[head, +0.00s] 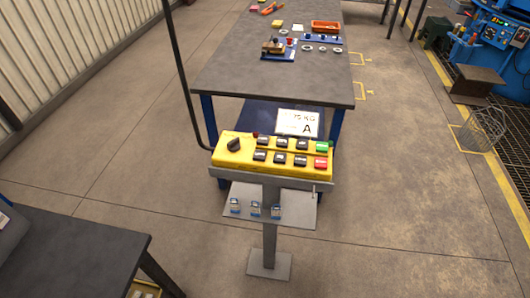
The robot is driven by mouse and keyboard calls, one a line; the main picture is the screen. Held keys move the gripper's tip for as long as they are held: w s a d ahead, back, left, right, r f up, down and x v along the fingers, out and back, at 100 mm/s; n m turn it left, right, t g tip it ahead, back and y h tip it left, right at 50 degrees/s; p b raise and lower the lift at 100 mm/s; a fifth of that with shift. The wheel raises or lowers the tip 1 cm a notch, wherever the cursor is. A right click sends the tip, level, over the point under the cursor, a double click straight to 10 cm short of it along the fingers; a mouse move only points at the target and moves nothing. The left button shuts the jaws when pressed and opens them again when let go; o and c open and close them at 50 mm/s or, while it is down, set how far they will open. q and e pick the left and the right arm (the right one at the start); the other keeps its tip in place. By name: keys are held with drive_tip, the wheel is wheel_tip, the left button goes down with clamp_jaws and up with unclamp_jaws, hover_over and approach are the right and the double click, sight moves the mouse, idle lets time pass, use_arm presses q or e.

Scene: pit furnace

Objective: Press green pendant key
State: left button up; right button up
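The yellow pendant box (246,158) sits on a grey post stand in the middle of the head view. Its green key (322,146) is at the upper right end of the box, just above a red key (321,162). Several black keys lie in two rows to the left of these, and a black rotary knob (234,145) is at the left end. A small dark red knob shows on the top edge. The green key is in plain sight with nothing over it. Neither of my grippers shows in this view.
A grey-topped table (230,85) with blue legs stands behind the pendant and carries small parts and an orange tray (325,27). A dark table (70,255) is at lower left. A wire basket (482,130) stands at right. The floor right of the stand is clear.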

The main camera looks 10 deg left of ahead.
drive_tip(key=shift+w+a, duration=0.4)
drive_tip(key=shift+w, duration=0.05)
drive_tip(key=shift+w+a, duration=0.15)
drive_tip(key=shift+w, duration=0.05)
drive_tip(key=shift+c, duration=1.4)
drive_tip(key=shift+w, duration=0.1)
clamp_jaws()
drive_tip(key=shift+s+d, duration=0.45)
